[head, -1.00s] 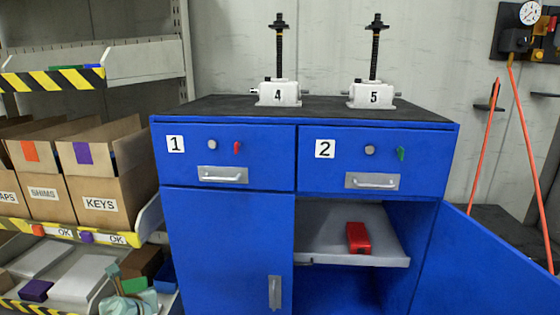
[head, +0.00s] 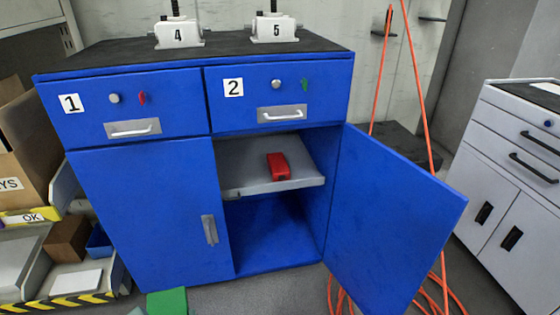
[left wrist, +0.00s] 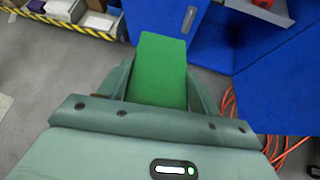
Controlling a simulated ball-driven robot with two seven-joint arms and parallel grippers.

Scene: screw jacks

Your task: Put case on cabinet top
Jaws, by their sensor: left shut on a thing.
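A green case (head: 167,302) shows at the bottom edge of the head view, in front of the blue cabinet. In the left wrist view the green case (left wrist: 160,68) sits between the fingers of my left gripper (left wrist: 158,85), which is shut on it. The gripper itself is almost wholly below the head view. The cabinet top (head: 110,54) is dark and flat, well above the case. It carries two white screw jacks, jack 4 (head: 178,33) and jack 5 (head: 275,28). My right gripper is not in view.
The cabinet's right door (head: 395,215) stands open and juts forward. A red case (head: 278,166) lies on the grey inner shelf (head: 240,178). Orange hose (head: 378,75) hangs at right beside a grey cabinet (head: 500,190). Shelving (head: 60,295) stands at left. The cabinet top's left part is clear.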

